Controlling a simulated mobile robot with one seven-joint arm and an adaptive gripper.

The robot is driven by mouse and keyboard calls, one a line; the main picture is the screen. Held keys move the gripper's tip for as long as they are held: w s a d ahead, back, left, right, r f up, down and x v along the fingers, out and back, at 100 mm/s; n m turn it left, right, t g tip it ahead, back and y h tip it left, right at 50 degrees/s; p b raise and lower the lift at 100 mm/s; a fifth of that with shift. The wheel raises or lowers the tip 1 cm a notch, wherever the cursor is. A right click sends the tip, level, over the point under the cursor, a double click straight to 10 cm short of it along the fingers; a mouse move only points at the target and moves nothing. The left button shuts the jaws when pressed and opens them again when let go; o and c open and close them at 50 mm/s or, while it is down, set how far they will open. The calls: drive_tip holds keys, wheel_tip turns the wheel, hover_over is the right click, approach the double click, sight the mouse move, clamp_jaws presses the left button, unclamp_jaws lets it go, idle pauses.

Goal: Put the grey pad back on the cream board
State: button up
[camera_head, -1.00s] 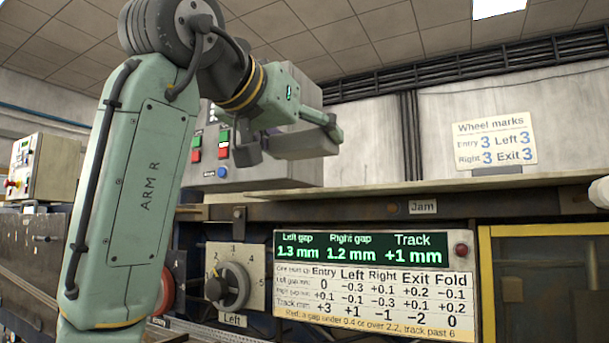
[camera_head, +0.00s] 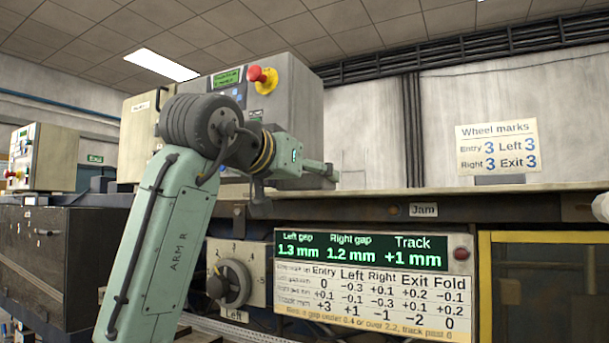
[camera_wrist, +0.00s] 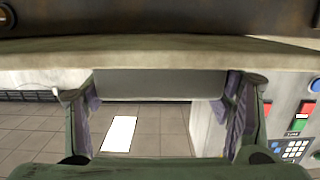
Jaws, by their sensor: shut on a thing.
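My gripper (camera_head: 297,188) is low over the long cream board (camera_head: 400,195), left of the middle in the head view. In the wrist view my gripper (camera_wrist: 160,100) has its purple-lined fingers at the left and right ends of the wide grey pad (camera_wrist: 160,84) and is shut on it. The pad's upper edge in that view lies against the cream board's edge (camera_wrist: 160,56); whether they touch I cannot tell. In the head view the pad is hard to make out against the grey background.
A cabinet with a red stop button (camera_head: 262,78) stands behind my arm. Below the board are the dial labelled Left (camera_head: 232,283) and a green readout panel (camera_head: 360,250).

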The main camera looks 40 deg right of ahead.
drive_tip(key=shift+f, duration=0.15)
drive_tip(key=o, duration=1.1)
drive_tip(key=shift+c, duration=0.2)
drive_tip(key=shift+r, duration=0.25)
drive_tip(key=b+v, duration=0.4)
drive_tip(key=v, duration=0.8)
